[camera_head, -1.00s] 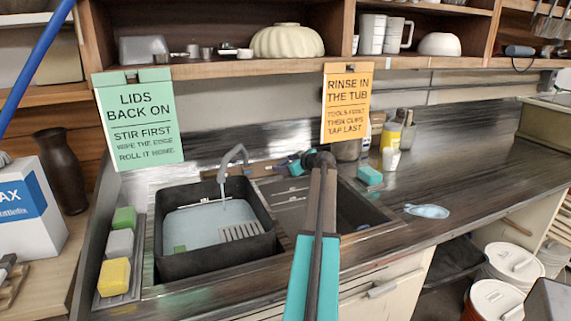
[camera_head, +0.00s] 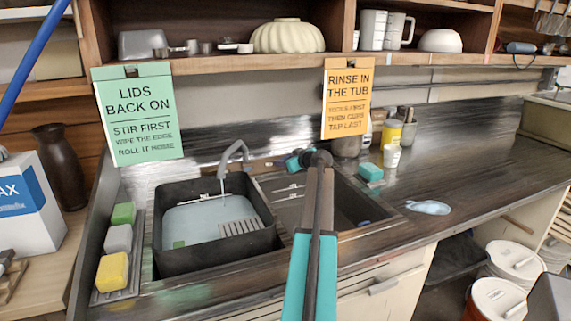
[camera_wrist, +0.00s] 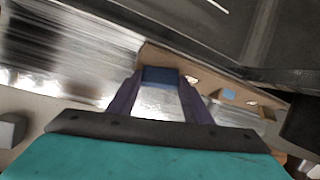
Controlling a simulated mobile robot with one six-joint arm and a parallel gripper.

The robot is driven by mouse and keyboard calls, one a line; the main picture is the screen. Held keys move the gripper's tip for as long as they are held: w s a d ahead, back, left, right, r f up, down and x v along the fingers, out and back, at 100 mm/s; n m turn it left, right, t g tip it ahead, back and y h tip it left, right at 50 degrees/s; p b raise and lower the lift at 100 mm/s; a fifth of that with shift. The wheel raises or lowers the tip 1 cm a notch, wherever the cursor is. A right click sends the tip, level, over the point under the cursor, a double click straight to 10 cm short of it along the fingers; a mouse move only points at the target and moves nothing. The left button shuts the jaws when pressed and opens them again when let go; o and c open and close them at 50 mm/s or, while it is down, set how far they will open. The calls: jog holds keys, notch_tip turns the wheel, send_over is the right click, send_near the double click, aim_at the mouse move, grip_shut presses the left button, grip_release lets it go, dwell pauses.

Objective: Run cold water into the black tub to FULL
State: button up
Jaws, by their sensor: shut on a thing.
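The black tub (camera_head: 173,262) stands in the left basin under a grey curved spout (camera_head: 234,148). Pale water (camera_head: 190,218) covers its floor area, well below the rim in the head view. A thin streak hangs under the spout; I cannot tell clearly whether it is running water. A slotted grey piece (camera_head: 241,227) shows at the tub's right side. My gripper (camera_head: 298,160) is behind the basins, right of the spout. In the wrist view its purple fingers (camera_wrist: 160,85) are shut on a small blue block (camera_wrist: 160,76), at a wooden strip (camera_wrist: 222,92). Any fill mark is unreadable.
The right basin (camera_head: 355,205) lies beside and under my arm. Sponges (camera_head: 118,240) sit on a tray left of the tub. A green sign (camera_head: 138,115) and an orange sign (camera_head: 347,98) hang from the shelf.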

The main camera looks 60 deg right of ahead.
jog(key=shift+w+a+m+g+h+b, duration=0.2)
jog(key=shift+m+h, duration=0.35)
jog(key=shift+m, duration=0.45)
jog(key=shift+s+a+m+g+h+b, duration=0.1)
jog(key=shift+m+g+h, duration=0.2)
jog(key=shift+m+h, duration=0.5)
jog(key=shift+d+m, duration=0.1)
jog(key=shift+m, duration=0.4)
jog(key=o, duration=1.1)
jog(key=shift+c, duration=0.2)
jog(key=b+v, duration=0.1)
jog(key=v, duration=1.2)
jog(key=shift+s+r, duration=0.25)
jog(key=shift+s, duration=0.05)
jog(key=shift+r, duration=0.15)
notch_tip(320, 180, up, 21)
jog(key=p, duration=2)
jog(key=shift+p, duration=0.35)
